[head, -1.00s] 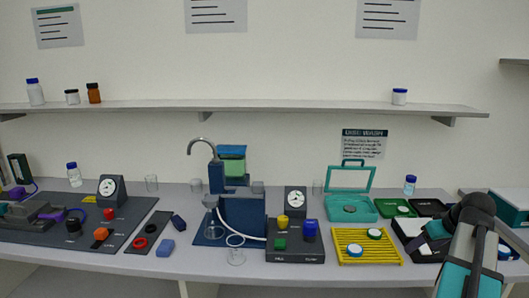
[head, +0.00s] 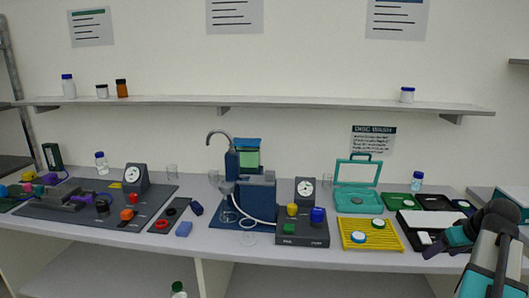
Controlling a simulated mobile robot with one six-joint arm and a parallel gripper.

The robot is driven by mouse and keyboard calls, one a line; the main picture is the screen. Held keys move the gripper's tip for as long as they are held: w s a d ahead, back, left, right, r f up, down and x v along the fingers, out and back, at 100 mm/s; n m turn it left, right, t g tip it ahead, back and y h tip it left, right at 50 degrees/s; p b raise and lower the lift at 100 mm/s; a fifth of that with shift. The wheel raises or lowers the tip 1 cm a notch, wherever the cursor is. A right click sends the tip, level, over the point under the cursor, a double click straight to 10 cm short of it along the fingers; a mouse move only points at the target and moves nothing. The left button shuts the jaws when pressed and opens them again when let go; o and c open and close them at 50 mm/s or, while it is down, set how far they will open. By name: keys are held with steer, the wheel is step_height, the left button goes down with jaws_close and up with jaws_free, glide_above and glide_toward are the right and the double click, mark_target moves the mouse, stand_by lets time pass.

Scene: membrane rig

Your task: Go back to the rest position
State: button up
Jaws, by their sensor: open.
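My arm comes in at the bottom right of the head view and bends at a dark joint. My gripper (head: 430,251) points left and down from it, in front of the black tray (head: 405,232) at the right of the bench. The gripper is small and dark here. Its jaws look open, and I see nothing held between them. Part of the tray and of the bench behind is hidden by my arm.
A dark block with coloured knobs (head: 302,240) and a blue rig (head: 256,196) are farther left. A green-capped bottle (head: 178,290) shows below the bench.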

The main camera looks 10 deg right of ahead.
steer(key=w+a+f+n+g+y, duration=0.1)
steer(key=w+a+f+y, duration=0.1)
steer(key=w+a+f, duration=0.4)
steer(key=w+a+f+n+g+y, duration=0.1)
steer(key=w+a+f+n, duration=0.1)
steer(key=a+f, duration=0.75)
steer(key=s+a+f+n+g+y, duration=0.1)
steer(key=s+a+f+n+g, duration=0.2)
steer(key=a+f, duration=1.5)
steer(key=s+a+f+g, duration=0.5)
steer(key=s+a+f, duration=0.7)
steer(key=a, duration=0.1)
steer(key=s+f+m+g+h, duration=0.1)
steer(key=s+f, duration=0.3)
steer(key=s, duration=0.4)
steer(key=s+a+f+m+h, duration=0.1)
steer(key=s+f+m+h, duration=0.1)
steer(key=s+f, duration=0.3)
steer(key=shift+s+a+m+g+h, duration=0.35)
steer(key=shift+s+m, duration=0.45)
steer(key=shift+s, duration=0.75)
